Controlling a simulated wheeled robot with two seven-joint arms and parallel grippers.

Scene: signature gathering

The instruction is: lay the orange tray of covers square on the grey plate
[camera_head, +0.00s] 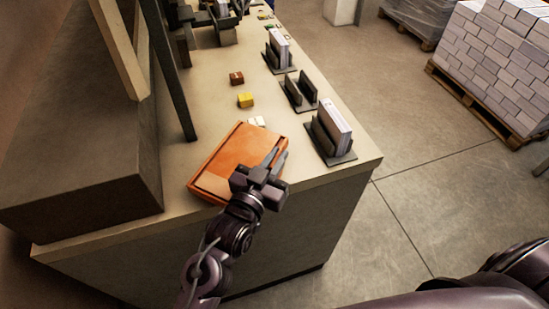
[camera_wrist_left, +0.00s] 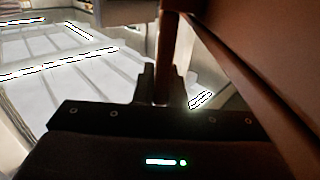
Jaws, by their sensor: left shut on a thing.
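The orange tray of covers (camera_head: 236,148) is at the near end of the long counter, turned at an angle to the counter's edges. My left gripper (camera_head: 272,166) is shut on the tray's right side wall. In the left wrist view the dark fingers (camera_wrist_left: 162,88) close on a thin brown wall, and the tray's brown side (camera_wrist_left: 245,45) fills the upper right. I cannot tell whether the tray touches the counter. I see no grey plate as such; the tray may hide it. My right gripper is not in view.
A large dark box (camera_head: 85,150) stands at left. A pallet of bricks-like stacks (camera_head: 495,60) is on the floor.

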